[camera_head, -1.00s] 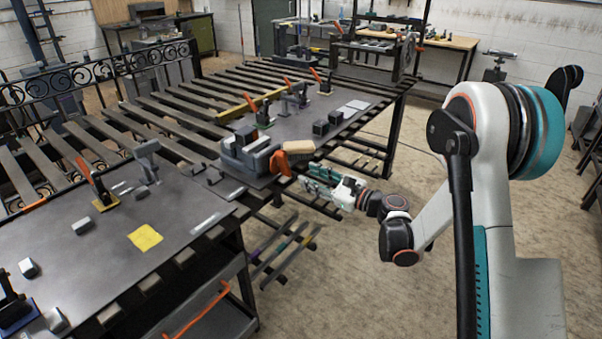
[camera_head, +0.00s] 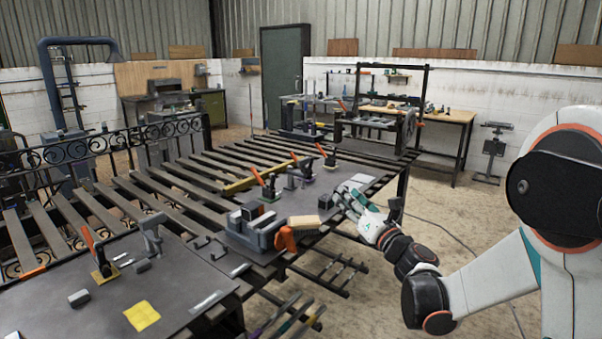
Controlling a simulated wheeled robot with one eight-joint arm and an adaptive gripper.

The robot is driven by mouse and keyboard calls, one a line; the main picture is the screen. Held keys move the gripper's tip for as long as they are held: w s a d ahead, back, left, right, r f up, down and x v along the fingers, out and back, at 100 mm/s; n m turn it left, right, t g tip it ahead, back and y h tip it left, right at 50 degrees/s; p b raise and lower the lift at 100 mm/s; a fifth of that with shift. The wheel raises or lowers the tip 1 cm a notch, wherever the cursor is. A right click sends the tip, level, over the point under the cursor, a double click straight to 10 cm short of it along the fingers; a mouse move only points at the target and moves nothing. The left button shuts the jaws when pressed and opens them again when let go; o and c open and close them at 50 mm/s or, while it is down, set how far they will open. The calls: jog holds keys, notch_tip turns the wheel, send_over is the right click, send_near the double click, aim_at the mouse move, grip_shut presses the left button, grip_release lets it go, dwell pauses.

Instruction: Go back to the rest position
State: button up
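My gripper (camera_head: 347,197) is at the end of my arm, which reaches in from the right. It is over the right edge of the slatted table, just right of the tan block (camera_head: 304,223) and the grey vise-like fixture (camera_head: 252,228) with an orange part (camera_head: 286,238). The fingers point up and left. They are small and partly blend with the dark plate, so I cannot tell whether they are apart or hold anything.
A grey plate with a yellow cloth (camera_head: 142,316) and clamps lies at the front left. Toggle clamps with orange handles (camera_head: 268,184) stand on the far plate. A scroll gate (camera_head: 95,158) is at the left.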

jog(key=s+d+r+m+t+h, duration=0.1)
jog(key=s+d+r+m+h, duration=0.2)
jog(key=d+r+m+h, duration=0.55)
jog(key=s+d+f+m+g+h, duration=0.3)
jog(key=s+m, duration=0.5)
jog(key=m, duration=0.5)
jog(key=s+a+f+m+g+y, duration=0.1)
jog(key=s+f+m+g, duration=0.3)
jog(key=s, duration=0.9)
jog(key=s+a+f+m+g+y, duration=0.1)
jog(key=s+a+f+m+g, duration=0.3)
jog(key=s+f+m, duration=0.6)
jog(key=s+m+g, duration=0.1)
jog(key=s, duration=0.3)
jog(key=shift+y, duration=0.35)
